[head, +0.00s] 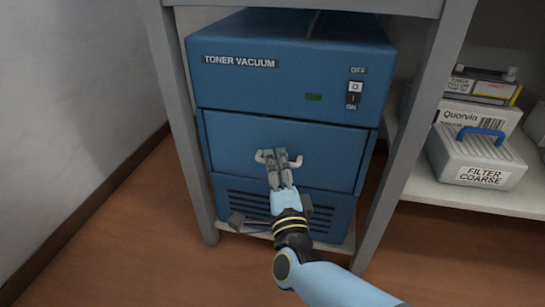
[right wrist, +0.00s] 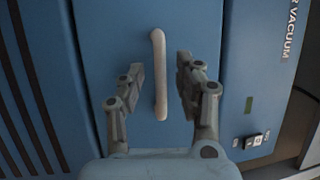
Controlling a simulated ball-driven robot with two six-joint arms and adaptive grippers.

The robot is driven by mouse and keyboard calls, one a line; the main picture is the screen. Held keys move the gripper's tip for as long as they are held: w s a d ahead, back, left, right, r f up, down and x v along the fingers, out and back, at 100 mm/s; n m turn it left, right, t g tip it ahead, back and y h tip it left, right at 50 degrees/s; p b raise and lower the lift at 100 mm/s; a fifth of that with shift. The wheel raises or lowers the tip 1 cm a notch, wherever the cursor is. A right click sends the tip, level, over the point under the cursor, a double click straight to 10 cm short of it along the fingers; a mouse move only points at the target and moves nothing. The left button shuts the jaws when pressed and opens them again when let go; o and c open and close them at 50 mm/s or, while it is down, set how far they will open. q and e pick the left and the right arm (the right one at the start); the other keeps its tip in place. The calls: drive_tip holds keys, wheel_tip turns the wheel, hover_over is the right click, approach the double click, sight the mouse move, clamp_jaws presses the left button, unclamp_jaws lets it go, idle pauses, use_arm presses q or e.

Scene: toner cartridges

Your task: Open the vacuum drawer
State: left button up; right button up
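The blue toner vacuum (head: 300,80) stands inside a grey frame in the head view. Its drawer (head: 230,135) is the middle front panel and sits flush, closed. The pale bar handle (head: 260,156) runs across the drawer front; in the right wrist view the handle (right wrist: 159,85) appears upright. My right gripper (head: 279,157) is at the handle. In the right wrist view the right gripper (right wrist: 160,72) is open, one finger on each side of the handle, with gaps between fingers and bar. My left gripper is not in view.
The frame's grey legs (head: 415,120) stand close on both sides of the vacuum. On the right, a shelf (head: 470,200) holds a coarse filter box (head: 490,160) with a blue handle and other boxes. The power switch (head: 354,95) is above the drawer. Wooden floor lies in front.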

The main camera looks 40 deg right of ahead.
clamp_jaws()
drive_tip(key=shift+s, duration=0.1)
idle(0.5)
